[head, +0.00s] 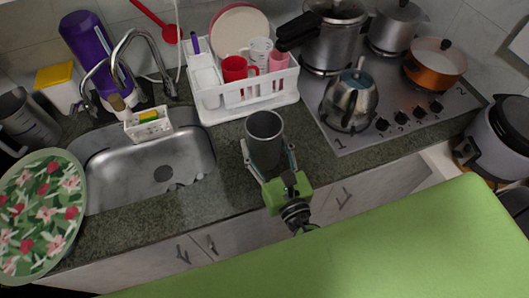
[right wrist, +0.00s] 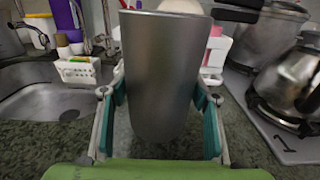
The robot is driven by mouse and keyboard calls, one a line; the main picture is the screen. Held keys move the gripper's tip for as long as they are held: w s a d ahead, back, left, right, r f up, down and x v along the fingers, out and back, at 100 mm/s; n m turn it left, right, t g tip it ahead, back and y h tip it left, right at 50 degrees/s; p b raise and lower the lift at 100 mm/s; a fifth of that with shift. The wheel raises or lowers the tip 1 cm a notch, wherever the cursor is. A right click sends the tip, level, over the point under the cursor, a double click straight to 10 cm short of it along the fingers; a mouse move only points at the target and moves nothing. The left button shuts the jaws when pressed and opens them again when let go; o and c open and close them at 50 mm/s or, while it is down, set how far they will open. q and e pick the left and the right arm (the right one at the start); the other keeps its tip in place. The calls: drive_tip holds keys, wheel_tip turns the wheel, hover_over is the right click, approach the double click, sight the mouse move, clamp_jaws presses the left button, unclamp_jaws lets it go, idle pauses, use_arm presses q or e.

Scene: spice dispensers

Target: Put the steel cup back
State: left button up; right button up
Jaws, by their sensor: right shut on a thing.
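The steel cup (head: 265,142) is a tall grey tumbler near the front of the counter, between the sink and the stove. My right gripper (head: 268,166) is shut on it, with a finger on each side. In the right wrist view the cup (right wrist: 163,75) fills the middle, upright, between the teal finger pads of the gripper (right wrist: 160,115). Whether its base touches the counter is hard to tell. My left gripper is not in view.
Behind the cup stands a white dish rack (head: 247,108) with red and white mugs and plates. A kettle (head: 350,100) stands on the stove (head: 395,135) to the right. The sink (head: 150,165) lies to the left. Dark counter (head: 225,205) is bare around the cup.

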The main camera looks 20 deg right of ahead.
drive_tip(key=shift+w+d+f+b, duration=0.1)
drive_tip(key=shift+w+f+b, duration=0.05)
drive_tip(key=shift+f+b, duration=0.8)
drive_tip(key=shift+w+f+b, duration=0.15)
drive_tip(key=shift+f+b, duration=0.65)
drive_tip(key=shift+f, duration=0.15)
drive_tip(key=shift+f, duration=0.2)
drive_tip(key=o, duration=1.3)
drive_tip(key=shift+r, duration=0.1)
drive_tip(key=shift+r, duration=0.2)
drive_tip(key=s+b, duration=0.1)
drive_tip(key=s, duration=0.2)
drive_tip(key=s+b, duration=0.1)
drive_tip(key=s, duration=0.3)
drive_tip(key=s+b, duration=0.2)
drive_tip(key=s, duration=0.1)
drive_tip(key=shift+s+d+f, duration=0.25)
drive_tip(key=shift+s+f, duration=0.05)
drive_tip(key=shift+s+r, duration=0.2)
drive_tip(key=shift+s, duration=0.55)
